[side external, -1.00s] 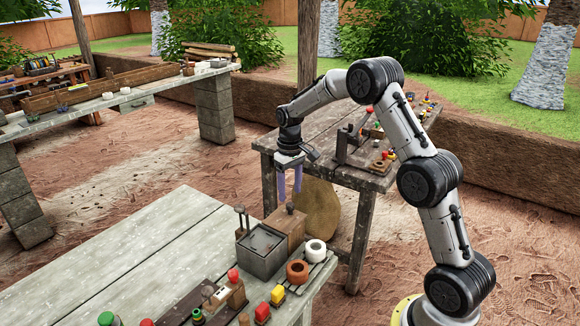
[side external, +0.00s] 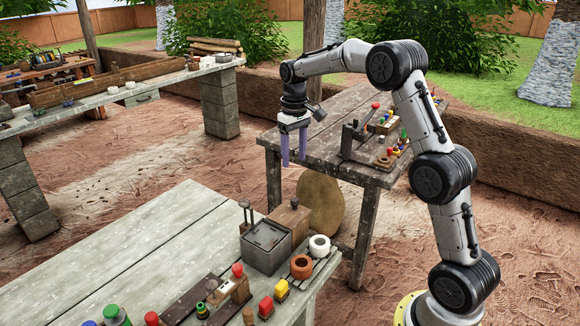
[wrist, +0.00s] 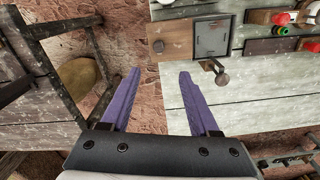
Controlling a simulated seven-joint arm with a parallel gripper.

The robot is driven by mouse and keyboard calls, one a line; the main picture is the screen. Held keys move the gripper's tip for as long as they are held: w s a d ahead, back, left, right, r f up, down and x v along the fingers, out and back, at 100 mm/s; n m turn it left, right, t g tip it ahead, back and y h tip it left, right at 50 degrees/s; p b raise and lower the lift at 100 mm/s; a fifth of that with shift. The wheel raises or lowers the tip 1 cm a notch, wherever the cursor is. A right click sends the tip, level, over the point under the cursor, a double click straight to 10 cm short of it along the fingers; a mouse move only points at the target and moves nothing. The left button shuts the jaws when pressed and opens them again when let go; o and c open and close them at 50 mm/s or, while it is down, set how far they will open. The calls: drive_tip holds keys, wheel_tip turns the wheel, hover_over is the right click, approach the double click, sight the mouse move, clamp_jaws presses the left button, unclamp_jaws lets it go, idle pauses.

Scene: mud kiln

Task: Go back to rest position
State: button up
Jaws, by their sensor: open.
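My gripper (side external: 293,163) hangs from the raised arm with its two purple fingers pointing down. It is in the air near the front left corner of the back table. In the wrist view the fingers (wrist: 157,95) are spread apart with nothing between them. Below them are reddish ground and the edge of the pale front table. The fingers touch nothing that I can see.
The front table (side external: 120,255) holds a grey box (side external: 266,248), a wooden block (side external: 290,218), white and orange rings (side external: 301,267) and several coloured pieces. The back table (side external: 330,150) carries tools. A round sack (side external: 320,203) leans beneath it. A long bench (side external: 100,97) stands left.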

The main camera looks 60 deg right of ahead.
drive_tip(key=s+a+r+n+t, duration=0.1)
drive_tip(key=s+a+r, duration=0.2)
drive_tip(key=a+r, duration=0.3)
drive_tip(key=s+a+r+n+t, duration=0.1)
drive_tip(key=s+a+r+t, duration=0.2)
drive_tip(key=r, duration=0.4)
drive_tip(key=s+a+r, duration=0.2)
drive_tip(key=s+a, duration=0.4)
drive_tip(key=s, duration=0.7)
drive_tip(key=s+a+f+t, duration=0.1)
drive_tip(key=s+a+f, duration=0.1)
drive_tip(key=s+f, duration=0.7)
drive_tip(key=shift+s+a+n+t, duration=0.2)
drive_tip(key=shift+s+n+t, duration=0.1)
drive_tip(key=shift+s, duration=0.8)
